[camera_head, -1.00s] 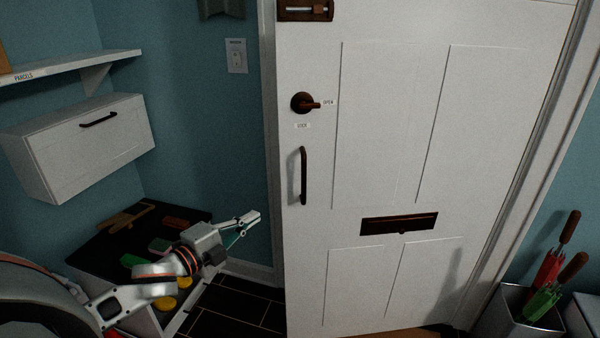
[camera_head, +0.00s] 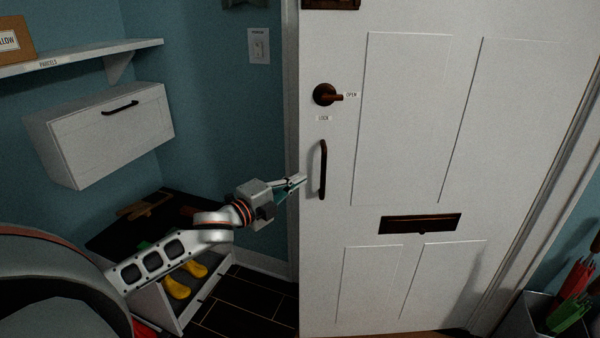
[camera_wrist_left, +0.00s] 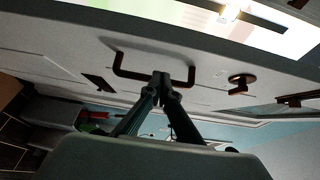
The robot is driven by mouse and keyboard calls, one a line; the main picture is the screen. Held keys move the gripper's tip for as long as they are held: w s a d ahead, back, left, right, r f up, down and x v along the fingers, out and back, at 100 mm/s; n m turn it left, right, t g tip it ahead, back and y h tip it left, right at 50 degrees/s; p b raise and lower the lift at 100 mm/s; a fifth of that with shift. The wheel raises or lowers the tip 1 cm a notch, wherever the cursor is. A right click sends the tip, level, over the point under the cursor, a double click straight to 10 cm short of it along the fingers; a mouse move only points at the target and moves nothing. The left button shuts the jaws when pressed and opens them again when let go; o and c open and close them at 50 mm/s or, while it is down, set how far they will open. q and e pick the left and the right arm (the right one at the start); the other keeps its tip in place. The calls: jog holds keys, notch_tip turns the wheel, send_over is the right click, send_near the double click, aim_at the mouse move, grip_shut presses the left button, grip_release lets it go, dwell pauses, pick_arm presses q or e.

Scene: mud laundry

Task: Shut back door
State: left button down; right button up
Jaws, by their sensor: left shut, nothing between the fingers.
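The white panelled back door (camera_head: 405,130) fills the right half of the head view. Its left edge stands in front of the frame, so it looks slightly ajar. It carries a dark vertical pull handle (camera_head: 323,170), a turn knob (camera_head: 326,94) beside an "OPEN" label and a letter slot (camera_head: 420,223). My left gripper (camera_head: 301,180) is shut and empty, its tips by the door's left edge, just left of the pull handle. In the left wrist view, the closed fingertips (camera_wrist_left: 161,78) appear in front of the pull handle (camera_wrist_left: 120,68); contact cannot be told. My right gripper is out of view.
A white wall cabinet (camera_head: 105,135) and a shelf (camera_head: 80,58) are on the left wall. Below is a low bench with yellow boots (camera_head: 185,282). An umbrella bin (camera_head: 540,315) stands at the lower right. Dark floor tiles (camera_head: 245,305) lie clear before the door.

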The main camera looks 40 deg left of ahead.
aim_at(309, 165)
pick_arm(q)
jog(key=w, duration=0.1)
jog(key=w+a, duration=0.2)
jog(key=w, duration=0.1)
jog(key=shift+w+b, duration=0.1)
jog(key=shift+b, duration=0.2)
jog(key=shift+w+a, duration=0.1)
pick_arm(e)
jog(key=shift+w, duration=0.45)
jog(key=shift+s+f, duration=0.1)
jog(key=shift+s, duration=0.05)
pick_arm(q)
jog(key=shift+w, duration=0.1)
